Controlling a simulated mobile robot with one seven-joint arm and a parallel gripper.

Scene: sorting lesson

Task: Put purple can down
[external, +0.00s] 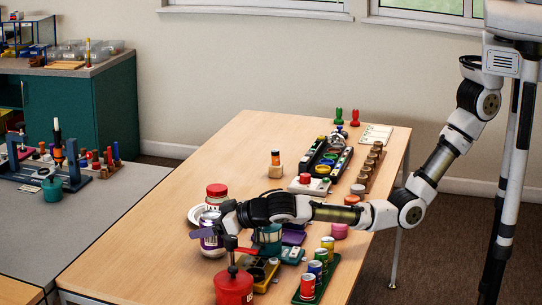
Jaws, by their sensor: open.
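A purple-and-white can (211,246) stands on the wooden table (150,235) at its left side, partly hidden by my gripper. My gripper (213,237) is at the end of my arm, which reaches in from the right, low over the table. It is open, with its fingers just over or beside the purple can. I cannot tell whether they touch it. A green tray (303,300) at the front right holds a row of cans in red (307,288), blue (315,269), green and yellow.
A red pot (233,288) stands in front of my gripper, and a red-lidded jar (217,193) behind it. Coloured blocks and a teal can crowd the area under my arm. A black sorting tray (322,165) lies farther back. The table's left part is clear.

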